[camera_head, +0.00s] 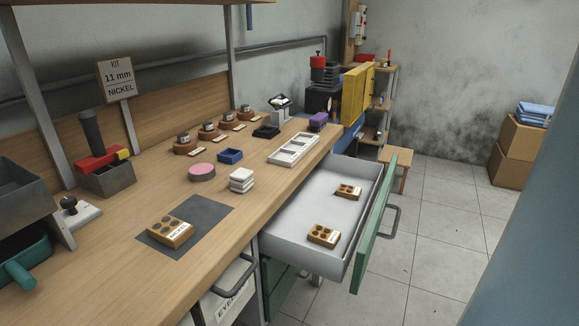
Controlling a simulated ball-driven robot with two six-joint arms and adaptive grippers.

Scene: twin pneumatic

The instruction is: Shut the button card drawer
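The button card drawer (312,205) is pulled out from under the right part of the workbench. Its inside is pale grey and its green front (374,222) has a dark bar handle (394,220). Two brown cards with dark round buttons lie in it, one farther back (348,192) and one nearer (323,235). Neither of my grippers is in view.
The wooden workbench (110,245) holds a white tray (293,149), a blue tray (230,156) and a pink disc (202,172). Another drawer with a handle (236,280) is below. A stool (398,160) stands behind the open drawer. The tiled floor (455,215) at right is clear.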

